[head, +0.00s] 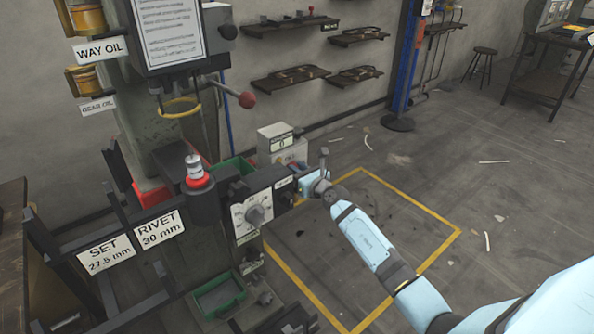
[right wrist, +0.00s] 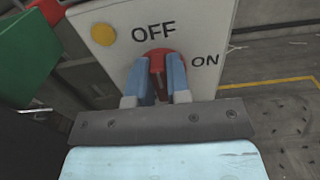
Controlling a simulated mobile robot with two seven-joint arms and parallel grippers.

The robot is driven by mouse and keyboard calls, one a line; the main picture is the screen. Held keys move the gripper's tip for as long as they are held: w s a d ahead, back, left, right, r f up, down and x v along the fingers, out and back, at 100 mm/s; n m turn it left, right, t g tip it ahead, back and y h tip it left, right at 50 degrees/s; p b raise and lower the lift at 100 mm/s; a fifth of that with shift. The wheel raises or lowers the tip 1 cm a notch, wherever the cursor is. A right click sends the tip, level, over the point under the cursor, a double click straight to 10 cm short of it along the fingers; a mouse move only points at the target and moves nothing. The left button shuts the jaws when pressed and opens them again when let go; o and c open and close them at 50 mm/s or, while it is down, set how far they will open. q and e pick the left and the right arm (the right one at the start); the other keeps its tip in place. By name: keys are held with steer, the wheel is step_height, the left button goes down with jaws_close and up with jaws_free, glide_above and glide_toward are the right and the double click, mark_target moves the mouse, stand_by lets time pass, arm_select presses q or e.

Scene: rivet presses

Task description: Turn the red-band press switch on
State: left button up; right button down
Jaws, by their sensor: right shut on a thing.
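The press with the red band (head: 150,191) stands left of centre in the head view. Its pale switch box (head: 274,139) is on the right side of the press. In the right wrist view, the box face (right wrist: 103,62) carries a red switch knob (right wrist: 157,57), with OFF above it and ON to its right. The visible part of the knob stands upright below OFF; its lower part is hidden. My right gripper (right wrist: 161,82) is shut on the knob, one blue finger on each side. In the head view this gripper (head: 313,184) is beside the box. My left gripper is not in view.
A yellow round lamp or button (right wrist: 103,34) is left of the knob. A green bin (head: 220,297) sits low. The floor inside the yellow outline (head: 440,222) is mostly clear.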

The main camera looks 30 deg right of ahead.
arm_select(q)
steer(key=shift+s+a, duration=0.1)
arm_select(e)
steer(key=shift+m, duration=0.3)
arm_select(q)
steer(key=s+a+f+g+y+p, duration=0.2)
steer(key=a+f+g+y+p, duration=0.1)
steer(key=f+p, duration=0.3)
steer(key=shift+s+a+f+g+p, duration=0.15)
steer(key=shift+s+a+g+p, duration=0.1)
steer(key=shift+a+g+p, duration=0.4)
arm_select(e)
steer(key=shift+d+f+m, duration=0.2)
steer(key=shift+m, duration=2.65)
steer(key=shift+d+f+m, duration=0.2)
steer(key=shift+d+m, duration=0.05)
steer(key=shift+m, duration=2.65)
steer(key=shift+d+f+m, duration=0.2)
steer(key=shift+m, duration=2.65)
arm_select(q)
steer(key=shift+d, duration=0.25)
arm_select(e)
steer(key=c, duration=1.1)
jaws_free()
